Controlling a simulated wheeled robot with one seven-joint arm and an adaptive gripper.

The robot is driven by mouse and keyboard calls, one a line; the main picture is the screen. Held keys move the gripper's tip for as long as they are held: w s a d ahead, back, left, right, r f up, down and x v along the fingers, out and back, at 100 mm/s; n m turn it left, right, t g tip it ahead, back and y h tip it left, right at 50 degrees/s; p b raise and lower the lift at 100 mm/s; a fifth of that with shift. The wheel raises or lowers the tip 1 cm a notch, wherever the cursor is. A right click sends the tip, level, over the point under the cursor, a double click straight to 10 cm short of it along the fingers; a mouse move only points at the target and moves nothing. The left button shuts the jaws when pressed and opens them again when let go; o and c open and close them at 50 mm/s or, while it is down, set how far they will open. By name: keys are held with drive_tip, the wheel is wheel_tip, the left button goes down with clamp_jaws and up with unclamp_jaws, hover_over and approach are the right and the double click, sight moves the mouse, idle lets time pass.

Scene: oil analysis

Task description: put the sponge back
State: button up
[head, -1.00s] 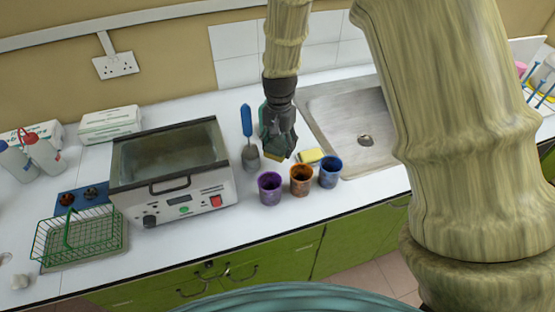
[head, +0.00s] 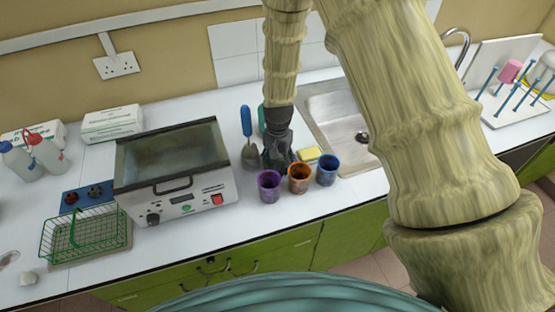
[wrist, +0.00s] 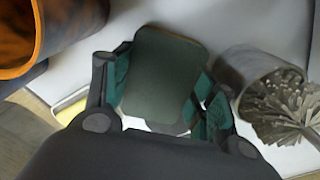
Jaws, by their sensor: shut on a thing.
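My gripper (head: 278,162) is low over the counter, between the brush and the cups. In the wrist view, my gripper (wrist: 163,98) is shut on a dark green, rounded rectangular pad, the sponge (wrist: 163,75). Its edges lie between the two teal-padded fingers. In the head view the gripper hides the held sponge. A separate yellow block (head: 309,153), which looks like another sponge, lies behind the cups near the sink. Its edge shows at the left in the wrist view (wrist: 72,105). I cannot tell whether the held sponge touches the counter.
Purple (head: 269,187), orange (head: 299,179) and blue (head: 327,171) cups stand close in front. The blue-handled brush (head: 246,122) stands to the left, beside the heated bath (head: 178,190). The metal sink (head: 345,120) is to the right. A green wire basket (head: 83,233) is far left.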

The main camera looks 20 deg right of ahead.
sight(278, 160)
drive_tip(key=shift+f, duration=0.15)
drive_tip(key=o, duration=0.8)
drive_tip(key=shift+r, duration=0.25)
drive_tip(key=shift+r+b, duration=2.15)
drive_tip(key=shift+r, duration=3.75)
